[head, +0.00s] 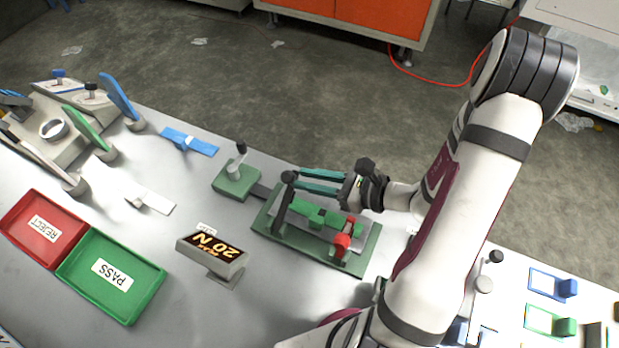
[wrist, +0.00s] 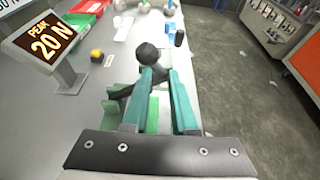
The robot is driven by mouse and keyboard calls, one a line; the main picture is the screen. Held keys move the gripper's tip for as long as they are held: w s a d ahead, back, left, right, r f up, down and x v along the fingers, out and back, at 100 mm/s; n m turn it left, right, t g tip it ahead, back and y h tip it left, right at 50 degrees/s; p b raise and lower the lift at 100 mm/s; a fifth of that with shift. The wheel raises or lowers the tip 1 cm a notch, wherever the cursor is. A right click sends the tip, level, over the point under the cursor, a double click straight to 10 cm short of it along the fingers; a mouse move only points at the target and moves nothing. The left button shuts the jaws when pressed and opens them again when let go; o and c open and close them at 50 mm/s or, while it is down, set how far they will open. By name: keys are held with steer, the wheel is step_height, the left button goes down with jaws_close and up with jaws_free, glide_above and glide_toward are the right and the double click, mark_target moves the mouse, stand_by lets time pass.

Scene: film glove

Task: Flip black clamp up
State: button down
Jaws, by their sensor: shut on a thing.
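The black clamp (head: 282,205) is a dark lever with a round knob, standing raised and steep at the left end of the green test fixture (head: 318,248). The knob (wrist: 147,53) shows at the fingertips in the wrist view, with the black lever (wrist: 122,95) running down left. My gripper (head: 292,178) has teal fingers that reach the knob from the right; it is shut on the clamp's knob end. The fingers hide part of the knob's contact. A green block (head: 315,217) and a red part (head: 342,243) sit on the fixture.
A green base with a black-knobbed post (head: 237,180) stands left of the fixture. The display reading 20 N (head: 211,251) is in front. The green PASS tray (head: 112,300) and red REJECT tray (head: 40,255) lie left. A blue strip (head: 190,142) lies behind.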

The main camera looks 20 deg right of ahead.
steer(key=shift+w+d+r, duration=0.15)
steer(key=shift+d, duration=0.1)
steer(key=s+d+r, duration=0.2)
steer(key=s+d, duration=0.2)
steer(key=s, duration=0.4)
steer(key=shift+s+d+r, duration=0.15)
steer(key=shift+s+d, duration=0.05)
steer(key=shift+d, duration=0.2)
steer(key=w+d+f, duration=0.3)
steer(key=f, duration=0.3)
steer(key=shift+w+d, duration=0.4)
steer(key=shift+f, duration=0.1)
steer(key=x, duration=1)
